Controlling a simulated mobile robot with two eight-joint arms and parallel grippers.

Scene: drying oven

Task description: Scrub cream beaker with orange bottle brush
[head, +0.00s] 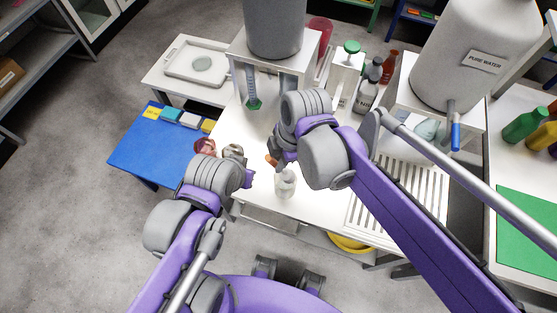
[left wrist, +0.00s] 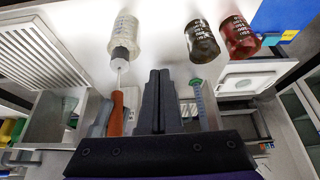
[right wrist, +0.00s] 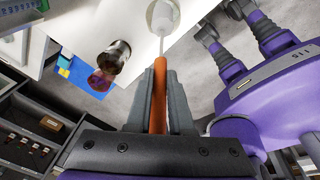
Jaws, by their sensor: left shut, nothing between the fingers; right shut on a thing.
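The cream beaker (head: 285,186), pale and see-through with dark markings, stands upright on the white table. It also shows in the left wrist view (left wrist: 128,26). My right gripper (right wrist: 158,78) is shut on the orange handle (right wrist: 159,100) of the bottle brush. The white brush head (left wrist: 120,54) points down at the beaker's mouth and overlaps it; how deep it reaches is unclear. The handle also shows in the head view (head: 271,160). My left gripper (left wrist: 160,76) is shut and empty, apart from the beaker and to its left in the head view.
A dark beaker (left wrist: 202,42) and a red-brown beaker (left wrist: 238,38) stand left of the cream beaker in the head view. A blue table (head: 140,155) lies farther left. A slatted rack (head: 410,190) is to the right. Tanks and bottles stand behind.

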